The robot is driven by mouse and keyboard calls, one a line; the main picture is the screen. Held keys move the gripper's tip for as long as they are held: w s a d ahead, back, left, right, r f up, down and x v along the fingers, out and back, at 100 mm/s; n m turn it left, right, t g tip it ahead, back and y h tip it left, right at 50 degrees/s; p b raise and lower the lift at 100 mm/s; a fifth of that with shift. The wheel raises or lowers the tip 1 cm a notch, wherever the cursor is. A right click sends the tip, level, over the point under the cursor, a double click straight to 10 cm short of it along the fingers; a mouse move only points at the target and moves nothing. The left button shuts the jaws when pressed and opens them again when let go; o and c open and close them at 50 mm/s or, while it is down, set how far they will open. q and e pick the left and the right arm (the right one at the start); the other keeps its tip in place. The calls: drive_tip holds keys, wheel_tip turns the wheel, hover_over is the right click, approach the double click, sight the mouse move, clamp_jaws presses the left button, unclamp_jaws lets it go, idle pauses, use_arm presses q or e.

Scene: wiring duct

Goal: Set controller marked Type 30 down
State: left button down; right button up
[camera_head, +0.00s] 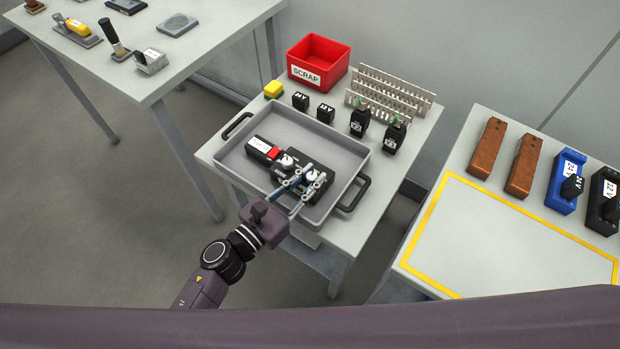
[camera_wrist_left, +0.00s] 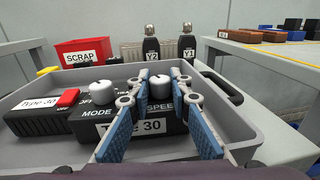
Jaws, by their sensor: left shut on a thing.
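The black controller (camera_head: 321,194) has two white knobs, and the wrist view shows its labels MODE, SPEED and Type 30 (camera_wrist_left: 150,127). It is over the inside of the grey tray (camera_head: 232,158); I cannot tell whether it touches the floor. My left gripper (camera_head: 305,180) is shut on the controller's SPEED knob (camera_wrist_left: 161,88), with one blue-padded finger on each side. The MODE knob (camera_wrist_left: 102,87) stands free to the left. My right gripper is not in view.
The right table has a clear yellow-framed area (camera_head: 510,240).

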use_arm(q)
drive_tip(key=shift+f, duration=0.1)
drive_tip(key=c, duration=1.8)
unclamp_jaws()
drive_tip(key=shift+o, duration=0.2)
